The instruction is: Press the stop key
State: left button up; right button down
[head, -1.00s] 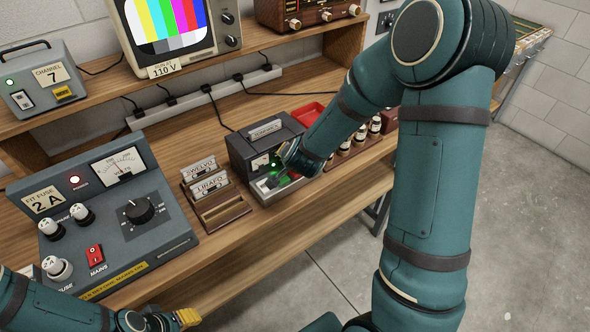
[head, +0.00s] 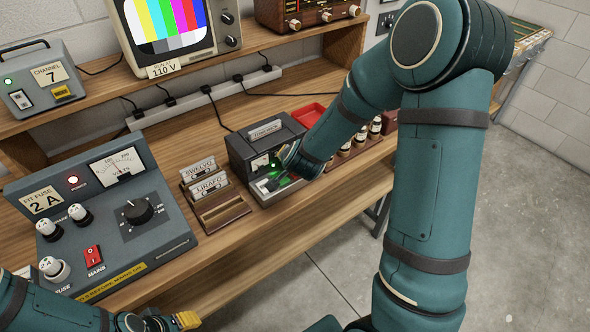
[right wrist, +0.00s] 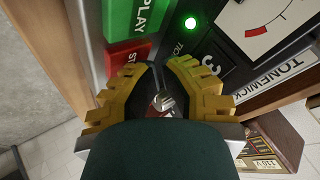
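The tape machine (head: 262,150), a grey unit with a label on top, stands on the bench in the head view. In the right wrist view its red stop key (right wrist: 127,56) sits beside the green play key (right wrist: 139,18), and a green lamp (right wrist: 190,22) is lit. My right gripper (right wrist: 162,66) is over the machine, its yellow fingertips close together, just right of the stop key in that view. Whether the tips meet is unclear, as is contact with the key. In the head view my right arm partly hides the keys. My left gripper (head: 187,320) is low, partly out of frame.
A fuse panel (head: 150,240) with a red mains switch (head: 93,256) stands at left. A wooden card rack (head: 222,212) is just left of the machine. A shelf behind carries a television (head: 168,30).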

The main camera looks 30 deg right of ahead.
jog(key=shift+f, duration=0.15)
dwell(0.4)
jog(key=shift+r+p, duration=0.65)
jog(key=shift+r, duration=0.2)
jog(key=shift+r, duration=0.1)
notch_tip(320, 180, up, 5)
jog(key=p, duration=0.4)
jog(key=shift+p, duration=0.35)
dwell(0.3)
